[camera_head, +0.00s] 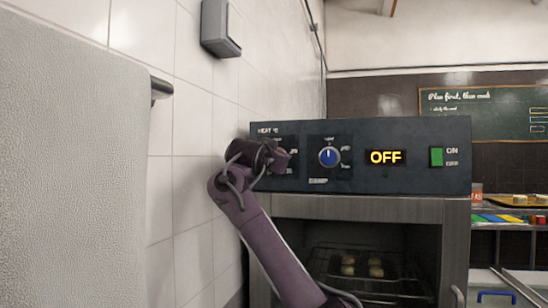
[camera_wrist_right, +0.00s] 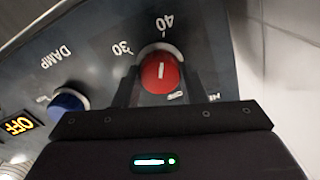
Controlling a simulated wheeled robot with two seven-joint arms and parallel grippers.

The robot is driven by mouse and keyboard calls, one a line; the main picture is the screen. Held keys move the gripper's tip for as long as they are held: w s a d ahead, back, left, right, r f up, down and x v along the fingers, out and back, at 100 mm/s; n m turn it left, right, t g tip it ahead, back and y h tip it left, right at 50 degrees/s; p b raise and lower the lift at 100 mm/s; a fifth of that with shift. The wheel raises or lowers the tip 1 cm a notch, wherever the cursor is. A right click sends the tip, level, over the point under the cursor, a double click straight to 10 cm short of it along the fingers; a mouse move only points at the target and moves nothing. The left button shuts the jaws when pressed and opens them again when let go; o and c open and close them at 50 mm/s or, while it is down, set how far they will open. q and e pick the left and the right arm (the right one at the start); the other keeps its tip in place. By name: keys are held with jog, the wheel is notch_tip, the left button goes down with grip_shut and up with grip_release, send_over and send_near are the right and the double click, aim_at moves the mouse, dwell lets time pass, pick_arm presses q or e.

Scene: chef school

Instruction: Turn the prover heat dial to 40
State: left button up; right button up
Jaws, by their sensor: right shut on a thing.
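The prover's dark control panel (camera_head: 360,185) spans the middle of the head view. Its red heat dial (camera_wrist_right: 160,72) shows in the right wrist view, with a white line on its face; the numbers 30 and 40 are printed around it. The line is roughly upright in that view, and the 40 lies beyond its upper end. My right gripper (camera_wrist_right: 160,88) is shut on the dial, one finger on each side. In the head view my right gripper (camera_head: 280,159) hides the dial at the panel's left end. My left gripper is not in view.
A blue damp dial (camera_head: 329,157), an amber display (camera_head: 385,157) reading OFF and a green switch (camera_head: 436,156) sit right of the heat dial. The tiled wall (camera_head: 193,190) is close on the left. A pale towel (camera_head: 70,170) hangs there. Buns (camera_head: 375,268) sit inside the prover.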

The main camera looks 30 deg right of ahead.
jog(key=shift+w+f, duration=0.1)
jog(key=shift+f, duration=0.2)
jog(key=o, duration=1)
jog(key=shift+r, duration=0.2)
jog(key=b+v, duration=0.4)
jog(key=v, duration=0.4)
